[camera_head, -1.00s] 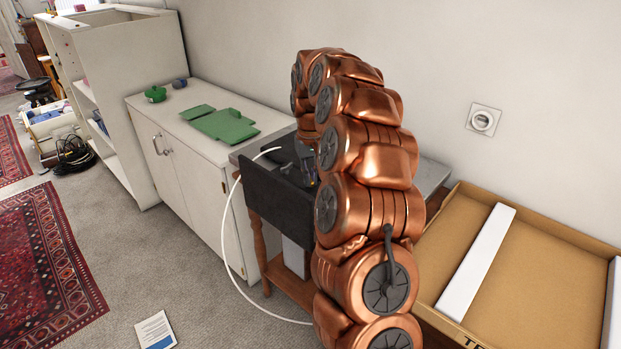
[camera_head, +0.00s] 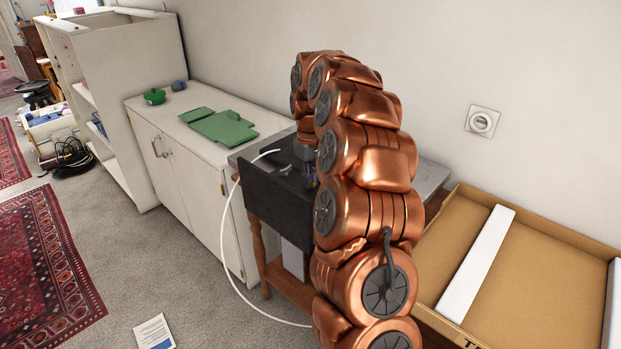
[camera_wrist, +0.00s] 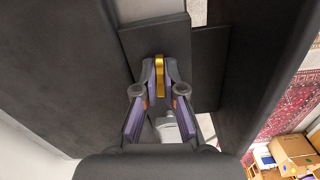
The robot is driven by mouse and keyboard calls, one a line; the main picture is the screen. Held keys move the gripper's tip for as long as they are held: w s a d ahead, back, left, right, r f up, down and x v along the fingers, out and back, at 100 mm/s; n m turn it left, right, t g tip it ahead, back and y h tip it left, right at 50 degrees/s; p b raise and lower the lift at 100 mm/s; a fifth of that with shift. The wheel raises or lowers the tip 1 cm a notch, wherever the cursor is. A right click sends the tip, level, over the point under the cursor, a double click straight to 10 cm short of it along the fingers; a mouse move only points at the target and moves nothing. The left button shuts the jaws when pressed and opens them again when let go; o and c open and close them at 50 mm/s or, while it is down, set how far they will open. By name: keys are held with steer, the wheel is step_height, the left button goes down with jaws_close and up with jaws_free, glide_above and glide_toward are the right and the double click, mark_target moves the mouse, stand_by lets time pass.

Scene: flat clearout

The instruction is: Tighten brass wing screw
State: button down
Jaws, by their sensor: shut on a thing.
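The brass wing screw (camera_wrist: 159,75) shows in the wrist view as an upright gold strip between the fingertips. My gripper (camera_wrist: 159,80) is shut on it, one purple-and-grey finger on each side. Dark panels of the black unit (camera_wrist: 210,65) lie behind and around the screw. In the head view the black unit (camera_head: 275,208) stands on a wooden stand, and my arm hides the screw there.
A white cabinet (camera_head: 185,185) with green pieces (camera_head: 223,128) on top stands to the left. An open cardboard box (camera_head: 535,275) is at the right. A white hose (camera_head: 228,240) hangs from the unit to the floor.

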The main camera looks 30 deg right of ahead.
steer(key=shift+r, duration=0.1)
steer(key=c, duration=1.3)
jaws_free()
steer(key=shift+r, duration=5.95)
